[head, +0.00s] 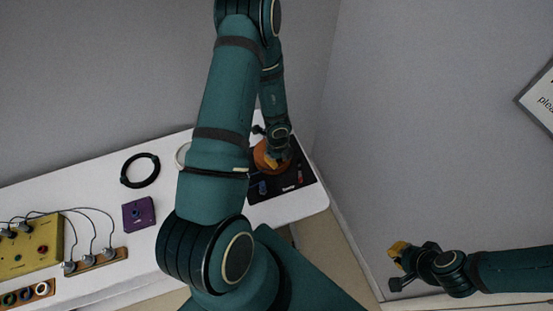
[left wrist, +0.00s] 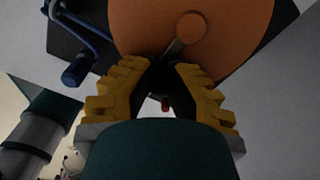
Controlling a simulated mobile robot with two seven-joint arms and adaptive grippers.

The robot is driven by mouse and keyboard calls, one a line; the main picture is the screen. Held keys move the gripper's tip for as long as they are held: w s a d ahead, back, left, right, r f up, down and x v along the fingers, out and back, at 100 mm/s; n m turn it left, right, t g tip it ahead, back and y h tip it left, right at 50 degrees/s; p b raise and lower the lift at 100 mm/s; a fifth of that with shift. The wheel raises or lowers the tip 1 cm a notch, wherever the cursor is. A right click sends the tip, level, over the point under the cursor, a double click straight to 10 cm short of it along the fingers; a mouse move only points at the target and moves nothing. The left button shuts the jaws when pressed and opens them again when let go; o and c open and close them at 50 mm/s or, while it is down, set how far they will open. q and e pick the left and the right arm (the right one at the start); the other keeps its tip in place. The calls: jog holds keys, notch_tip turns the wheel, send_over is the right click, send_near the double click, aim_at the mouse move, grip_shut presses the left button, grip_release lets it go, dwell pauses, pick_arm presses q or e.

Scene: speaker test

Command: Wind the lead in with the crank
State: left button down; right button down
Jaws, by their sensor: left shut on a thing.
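The orange reel (head: 262,158) stands on a dark base (head: 312,178) at the right end of the white table. In the left wrist view the orange disc (left wrist: 145,25) fills the top, with a grey crank arm (left wrist: 178,47) running from its hub towards my fingers. My left gripper (left wrist: 162,88) is shut on a dark part at the arm's end, which looks like the crank handle; the fingers hide most of it. In the head view my left gripper (head: 272,162) is at the reel. My right gripper (head: 396,252) is away from the table; its opening is unclear.
A blue-handled bent rod (left wrist: 78,68) is beside the disc. A wall stands at the right.

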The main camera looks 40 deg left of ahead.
pick_arm(q)
jog(key=shift+s+d, duration=0.1)
jog(key=shift+d, duration=0.15)
jog(key=c, duration=0.9)
grip_release()
jog(key=shift+a, duration=0.1)
jog(key=shift+w+r, duration=0.2)
jog(key=shift+r, duration=0.35)
notch_tip(320, 180, up, 11)
jog(key=shift+s+f, duration=0.1)
